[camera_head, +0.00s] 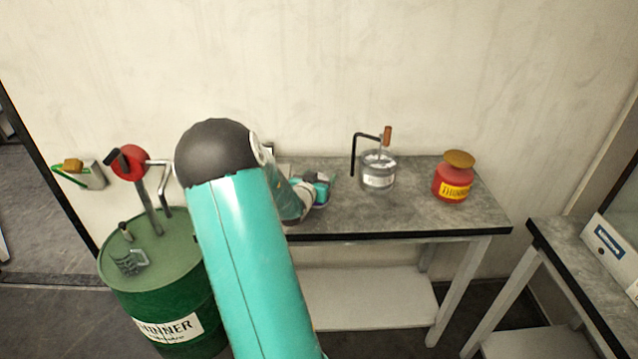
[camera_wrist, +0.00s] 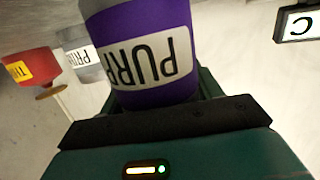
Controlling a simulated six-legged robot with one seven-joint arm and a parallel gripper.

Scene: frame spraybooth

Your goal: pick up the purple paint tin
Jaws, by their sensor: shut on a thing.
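The purple paint tin (camera_wrist: 150,92) fills the upper middle of the wrist view, with a white label reading "PURP" upside down. My gripper (camera_wrist: 155,100) is shut on it, with green finger parts showing at its sides. In the head view my gripper (camera_head: 317,187) is over the left part of the grey bench, right of my teal arm. The tin is mostly hidden there by the gripper. I cannot tell whether its base touches the bench.
A green thinner drum (camera_head: 160,275) with a red pump (camera_head: 130,163) stands left. Another bench (camera_head: 560,245) is at right.

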